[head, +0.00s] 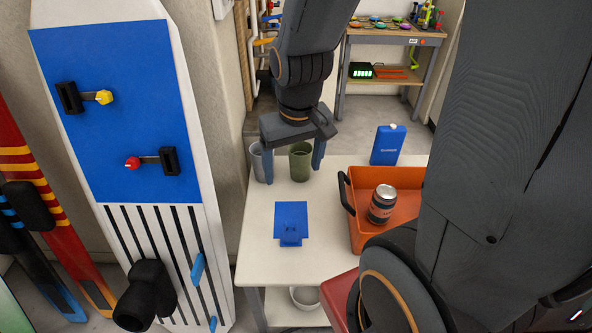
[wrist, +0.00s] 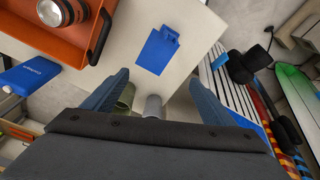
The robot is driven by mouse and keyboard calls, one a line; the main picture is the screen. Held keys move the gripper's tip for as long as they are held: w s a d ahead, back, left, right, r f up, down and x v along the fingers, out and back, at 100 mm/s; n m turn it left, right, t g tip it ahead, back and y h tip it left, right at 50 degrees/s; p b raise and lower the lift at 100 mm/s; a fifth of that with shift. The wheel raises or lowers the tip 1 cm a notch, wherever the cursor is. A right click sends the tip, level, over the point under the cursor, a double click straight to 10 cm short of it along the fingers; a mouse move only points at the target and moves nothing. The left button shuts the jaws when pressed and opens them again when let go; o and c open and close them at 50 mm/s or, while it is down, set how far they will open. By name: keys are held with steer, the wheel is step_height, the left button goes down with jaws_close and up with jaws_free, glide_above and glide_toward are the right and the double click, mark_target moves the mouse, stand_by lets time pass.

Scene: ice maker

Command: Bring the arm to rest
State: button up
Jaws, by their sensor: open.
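My gripper (head: 294,167) hangs above the white table (head: 258,262), its two blue fingers spread wide apart with nothing between them. In the wrist view the open fingers (wrist: 158,90) show at left and right. My gripper is over the back part of the table, in front of a green cup (head: 300,162) and a grey cup (head: 257,163). In the head view a blue block-like piece (head: 291,222) lies on the table below and nearer than the fingers, apart from them.
An orange tray (head: 358,214) holding a dark can (head: 382,204) stands at the table's right. A blue carton-like container (head: 388,146) stands behind it. A white board with a blue panel (head: 118,115) stands left. A shelf with small items (head: 392,38) is at the back.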

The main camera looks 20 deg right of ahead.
steer(key=shift+s+a, duration=0.1)
steer(key=shift+s, duration=1.15)
steer(key=shift+r, duration=0.1)
stand_by(0.3)
